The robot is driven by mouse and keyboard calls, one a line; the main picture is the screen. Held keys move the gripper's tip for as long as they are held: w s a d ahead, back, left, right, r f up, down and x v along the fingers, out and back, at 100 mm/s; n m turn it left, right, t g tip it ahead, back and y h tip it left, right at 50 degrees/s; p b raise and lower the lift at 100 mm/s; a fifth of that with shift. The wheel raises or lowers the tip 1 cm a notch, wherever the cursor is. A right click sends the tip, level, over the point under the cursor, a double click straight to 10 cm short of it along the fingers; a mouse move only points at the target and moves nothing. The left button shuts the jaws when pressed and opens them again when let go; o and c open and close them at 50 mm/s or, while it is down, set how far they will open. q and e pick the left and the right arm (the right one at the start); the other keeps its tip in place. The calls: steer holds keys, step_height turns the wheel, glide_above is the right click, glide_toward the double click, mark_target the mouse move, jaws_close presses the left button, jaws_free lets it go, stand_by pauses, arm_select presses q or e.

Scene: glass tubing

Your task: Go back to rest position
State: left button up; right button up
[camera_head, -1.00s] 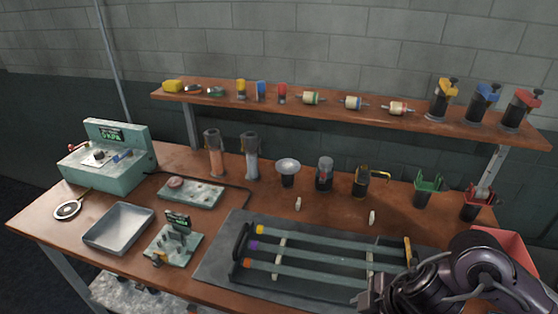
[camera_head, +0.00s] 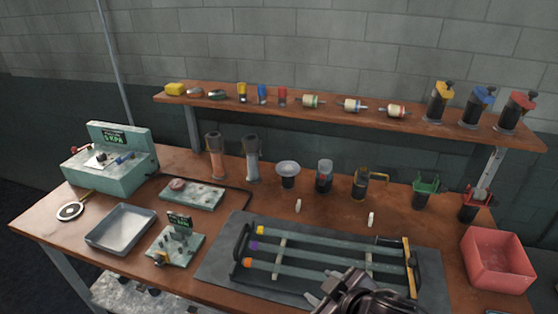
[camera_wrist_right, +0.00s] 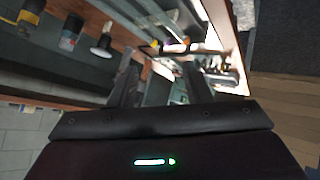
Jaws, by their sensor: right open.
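My right gripper (camera_head: 332,287) is at the bottom edge of the head view, in front of the rack's near side. Its jaws are open, and I see nothing held between them. In the right wrist view, the two dark fingers (camera_wrist_right: 160,78) stand apart with bench items blurred beyond them. The rack (camera_head: 412,262) on the dark mat (camera_head: 215,265) holds glass tubes (camera_head: 330,243) with yellow, purple and orange ends. My right gripper hides part of the mat's near edge. My left gripper is out of view.
A red bin (camera_head: 497,262) stands at the right of the bench. A metal tray (camera_head: 120,229), a small green stand (camera_head: 176,245) and a green pressure unit (camera_head: 108,165) are at the left. A wooden shelf (camera_head: 330,111) with several fittings runs along the back.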

steer(key=s+d+f+m+g+h, duration=0.4)
steer(key=s+d+f+m+g, duration=0.3)
steer(key=s+d, duration=0.4)
step_height(320, 180, down, 31)
steer(key=b, duration=0.3)
steer(key=s+d+f+g+b, duration=0.1)
steer(key=s+d+f+b, duration=0.1)
steer(key=s+f, duration=1.9)
step_height(320, 180, down, 2)
steer(key=shift+d+f+m, duration=0.2)
steer(key=shift+d+m, duration=0.1)
steer(key=shift+d, duration=0.3)
